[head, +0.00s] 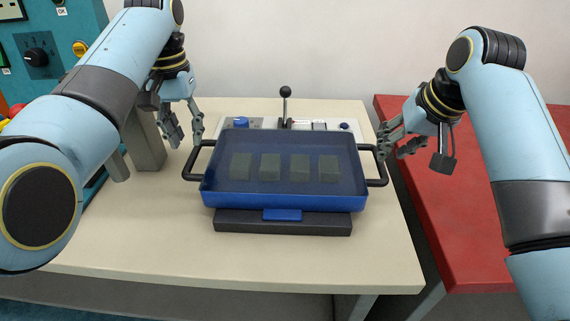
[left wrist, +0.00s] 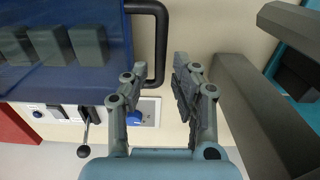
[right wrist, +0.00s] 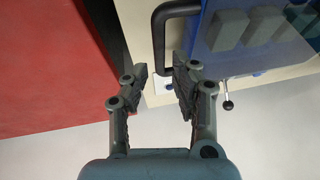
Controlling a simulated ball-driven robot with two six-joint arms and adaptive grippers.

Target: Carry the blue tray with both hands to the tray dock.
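The blue tray (head: 280,203) sits level in the middle of the pale table, holding several grey blocks (head: 270,167). Its black handles stick out at the left (head: 193,163) and right (head: 379,168). It rests over a dark base (head: 283,224) with a blue tab; I cannot tell whether this is the tray dock. My left gripper (head: 184,138) is open and empty near the left handle; in the left wrist view that handle (left wrist: 162,35) lines up between the fingertips. My right gripper (head: 393,150) is open near the right handle, which lines up between its fingertips in the right wrist view (right wrist: 158,42).
A control strip with a black-knobbed lever (head: 285,100) and a blue knob (head: 241,123) stands behind the tray. A grey post (head: 149,140) stands left of my left gripper. A red table (head: 450,220) adjoins at the right. The front of the pale table (head: 200,255) is clear.

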